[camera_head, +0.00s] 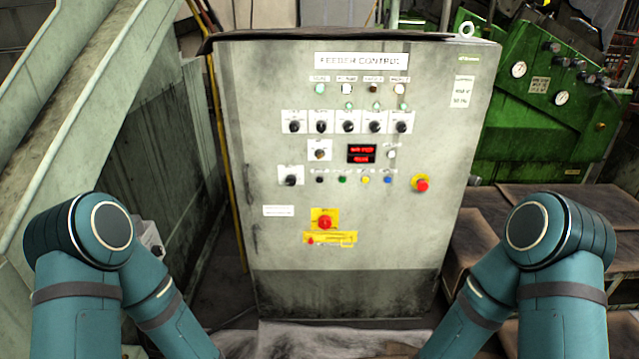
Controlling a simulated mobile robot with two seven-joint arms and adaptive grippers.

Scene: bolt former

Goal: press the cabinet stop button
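A grey control cabinet (290,230) labelled "FEEDER CONTROL" stands upright straight ahead. A red mushroom button on a yellow base (422,184) sits at the right of its front. A second red knob on a yellow plate (325,222) is lower, near the middle. Which one is the stop button I cannot read. A row of small black, green, yellow and blue buttons (343,180) runs between them, above the lower knob. Both my teal arms reach in from the bottom corners, apart from the cabinet. Both grippers are out of the frame.
Several rotary switches (348,127) and a red lit display (361,153) are on the cabinet front. A sloping pale beam (75,85) is at the left. A green machine with gauges (550,110) and brown-covered surfaces (530,215) are at the right.

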